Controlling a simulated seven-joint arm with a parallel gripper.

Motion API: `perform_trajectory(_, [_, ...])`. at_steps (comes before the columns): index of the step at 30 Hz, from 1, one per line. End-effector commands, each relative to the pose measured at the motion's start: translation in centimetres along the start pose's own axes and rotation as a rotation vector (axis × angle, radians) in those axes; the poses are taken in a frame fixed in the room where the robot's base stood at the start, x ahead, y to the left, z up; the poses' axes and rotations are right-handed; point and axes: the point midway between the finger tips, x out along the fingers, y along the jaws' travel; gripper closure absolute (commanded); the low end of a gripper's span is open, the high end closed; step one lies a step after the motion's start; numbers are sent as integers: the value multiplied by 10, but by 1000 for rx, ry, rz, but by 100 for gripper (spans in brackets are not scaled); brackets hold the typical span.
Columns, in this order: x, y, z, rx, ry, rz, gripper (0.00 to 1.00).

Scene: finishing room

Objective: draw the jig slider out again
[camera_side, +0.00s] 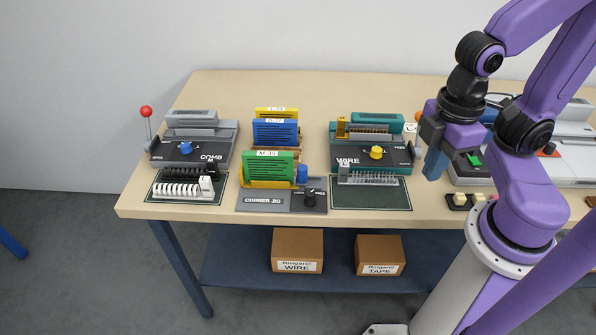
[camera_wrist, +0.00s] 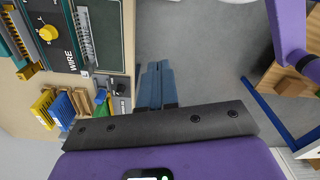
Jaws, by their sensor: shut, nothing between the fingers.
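The corner jig (camera_side: 262,201) is a grey block at the table's front edge, with a black knob (camera_side: 310,197) on its right. A blue upright piece (camera_side: 303,174), which looks like the slider, stands behind the knob. A green booklet marked M 35 (camera_side: 269,166) stands at the jig's back with yellow below it. My gripper (camera_side: 434,165) is shut and empty, raised at the right of the wire machine, well away from the jig. In the wrist view its blue fingers (camera_wrist: 156,86) are together, and the jig (camera_wrist: 121,86) shows to their left.
The comb machine (camera_side: 192,150) with a red-knobbed lever stands left. The wire machine (camera_side: 370,155) stands between the jig and my gripper, with a dark mat (camera_side: 371,198) before it. Blue (camera_side: 275,133) and yellow booklets stand behind the green one. Boxes sit on the lower shelf.

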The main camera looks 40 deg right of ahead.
Motion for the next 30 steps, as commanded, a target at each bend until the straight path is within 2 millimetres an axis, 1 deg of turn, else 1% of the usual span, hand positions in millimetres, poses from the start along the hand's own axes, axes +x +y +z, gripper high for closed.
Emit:
perform_trajectory(9, [0, 0, 0, 0, 0, 0, 100])
perform_trajectory(11, [0, 0, 0, 1, 0, 0, 80])
perform_trajectory(12, [0, 1, -2, 7, 0, 0, 67])
perform_trajectory(14, [-1, 4, -8, 25, -1, 1, 48])
perform_trajectory(17, [-4, 16, -26, 84, -5, 2, 47])
perform_trajectory(20, [-8, 36, -53, 178, -8, 4, 47])
perform_trajectory(21, [-9, 46, -65, 220, -10, 5, 47])
perform_trajectory(23, [-10, 62, -81, 283, -13, 6, 47])
perform_trajectory(27, [-9, 104, -116, 429, -18, 8, 47])
perform_trajectory(29, [-7, 123, -129, 492, -20, 8, 47])
perform_trajectory(30, [-6, 137, -136, 534, -23, 9, 47])
